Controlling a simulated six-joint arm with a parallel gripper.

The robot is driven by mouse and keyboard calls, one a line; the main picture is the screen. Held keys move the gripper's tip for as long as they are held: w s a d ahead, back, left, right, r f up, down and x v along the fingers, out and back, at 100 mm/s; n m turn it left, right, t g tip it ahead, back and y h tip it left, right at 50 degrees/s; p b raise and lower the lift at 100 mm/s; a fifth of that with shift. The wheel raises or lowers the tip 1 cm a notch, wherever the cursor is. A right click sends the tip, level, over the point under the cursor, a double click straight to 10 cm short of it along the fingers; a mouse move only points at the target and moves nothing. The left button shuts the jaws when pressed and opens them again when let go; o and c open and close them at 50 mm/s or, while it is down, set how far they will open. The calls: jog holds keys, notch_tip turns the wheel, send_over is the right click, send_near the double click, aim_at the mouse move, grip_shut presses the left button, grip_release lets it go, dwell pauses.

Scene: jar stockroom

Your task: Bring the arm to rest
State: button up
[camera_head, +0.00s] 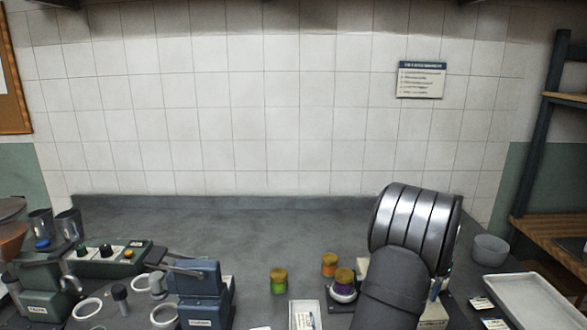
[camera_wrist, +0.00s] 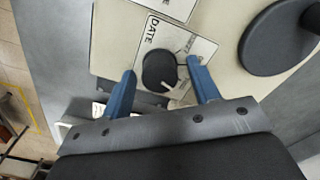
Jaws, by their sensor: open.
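My gripper (camera_wrist: 162,68) shows in the wrist view with two blue fingers spread apart and nothing clamped between them. A black dial knob (camera_wrist: 158,72) on a beige machine (camera_wrist: 110,40) appears between the fingertips, beside a label reading DATE. I cannot tell how far the fingers are from the knob. A round black disc (camera_wrist: 272,40) stands at the right on the same machine. In the head view my arm bends over the right side of the counter and hides the gripper and most of the machine.
A grey bowl (camera_head: 490,249) and pale tray (camera_head: 535,300) are right. The back-centre counter is clear.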

notch_tip(320, 180, up, 17)
notch_tip(320, 180, down, 17)
jog(key=shift+f, duration=0.2)
jog(key=shift+r+n, duration=0.25)
jog(key=shift+n, duration=0.65)
jog(key=n, duration=0.5)
jog(key=shift+n, duration=0.3)
jog(key=n, duration=0.4)
jog(key=shift+a+n, duration=0.1)
jog(key=shift+n, duration=2.1)
